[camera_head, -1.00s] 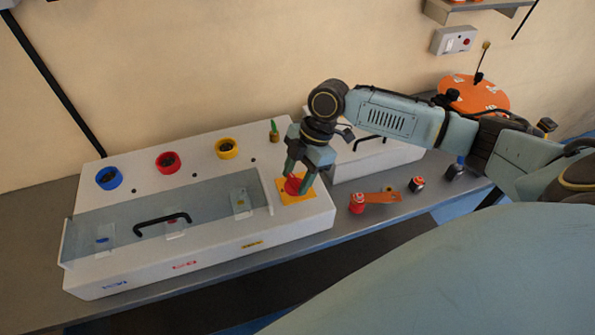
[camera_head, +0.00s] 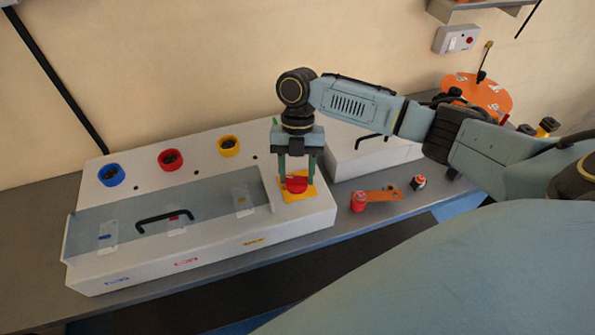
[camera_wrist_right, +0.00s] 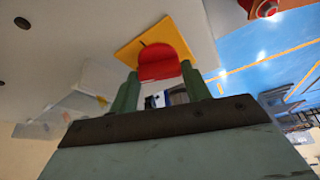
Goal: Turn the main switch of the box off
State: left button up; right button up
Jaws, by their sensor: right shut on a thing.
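The long white box (camera_head: 215,262) stands on the bench. Its main switch, a red knob (camera_head: 297,186), sits on a yellow plate (camera_head: 289,198) at the box's right end. My right gripper (camera_head: 297,180) reaches down from above, shut on the red knob with one finger on its left and one on its right. In the right wrist view the knob (camera_wrist_right: 160,64) shows between the two green fingers, in front of the yellow plate (camera_wrist_right: 128,52). My left gripper is not in view.
A clear cover with a black handle (camera_head: 165,220) lies left of the switch. Blue, red and yellow rings (camera_head: 229,146) line the box's back. A second white box (camera_head: 355,160) stands close right. A red item (camera_head: 358,201) and an orange strip (camera_head: 384,194) lie on the bench.

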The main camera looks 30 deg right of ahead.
jog(key=n+h, duration=0.1)
jog(key=n, duration=0.3)
jog(key=shift+w+a, duration=0.1)
jog(key=shift+a, duration=0.05)
jog(key=shift+n+h, duration=0.3)
dwell(0.3)
jog(key=o, duration=1)
jog(key=shift+r, duration=0.1)
jog(key=v, duration=1.3)
jog(key=shift+w, duration=0.35)
